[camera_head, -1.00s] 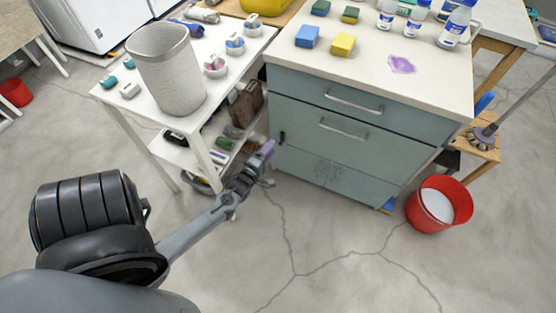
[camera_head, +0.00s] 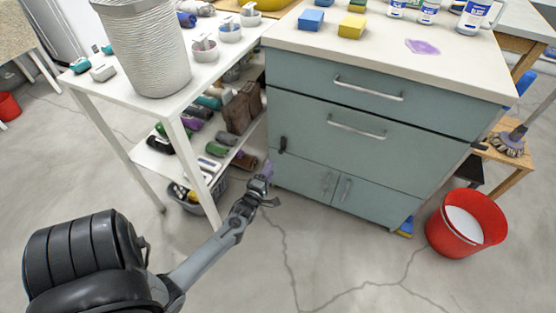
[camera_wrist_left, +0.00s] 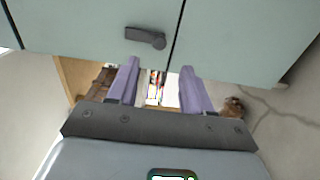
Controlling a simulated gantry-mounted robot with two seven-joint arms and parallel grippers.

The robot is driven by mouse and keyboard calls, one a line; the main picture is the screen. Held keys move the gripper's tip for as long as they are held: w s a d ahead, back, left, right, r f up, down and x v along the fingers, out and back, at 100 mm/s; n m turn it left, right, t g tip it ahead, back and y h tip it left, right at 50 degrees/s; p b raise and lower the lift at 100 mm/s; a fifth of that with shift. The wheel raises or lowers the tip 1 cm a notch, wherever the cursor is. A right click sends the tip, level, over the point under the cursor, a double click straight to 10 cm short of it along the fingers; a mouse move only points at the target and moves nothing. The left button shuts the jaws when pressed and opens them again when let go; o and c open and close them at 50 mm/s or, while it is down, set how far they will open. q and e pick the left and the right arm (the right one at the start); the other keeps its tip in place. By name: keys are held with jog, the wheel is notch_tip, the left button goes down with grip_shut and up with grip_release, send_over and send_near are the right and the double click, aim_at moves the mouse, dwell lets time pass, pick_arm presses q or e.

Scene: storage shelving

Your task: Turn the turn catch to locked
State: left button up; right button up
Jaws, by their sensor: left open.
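The dark turn catch (camera_head: 283,145) sits at the left edge of the blue-green cabinet (camera_head: 320,140), beside the lower fronts. It looks upright in the head view. In the left wrist view the catch (camera_wrist_left: 145,38) lies nearly level, just left of a dark panel seam. My left gripper (camera_head: 266,172) is below the catch, near the cabinet's left side. In the left wrist view its purple fingers (camera_wrist_left: 160,70) are apart with nothing between them. The catch lies ahead of the fingertips, apart from them. My right gripper is not in view.
A white shelf table (camera_head: 140,105) with a grey basket (camera_head: 145,50) and small items stands left of the cabinet. Drawer handles (camera_head: 368,89) stick out of the front. A red bucket (camera_head: 455,240) stands at right. The floor before the cabinet is clear.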

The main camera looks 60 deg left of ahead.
aim_at(280, 153)
pick_arm(q)
jog(key=b+x, duration=0.3)
jog(key=x, duration=0.5)
jog(key=shift+w+a, duration=0.25)
jog(key=shift+c, duration=0.3)
jog(key=shift+c, duration=1.1)
grip_shut()
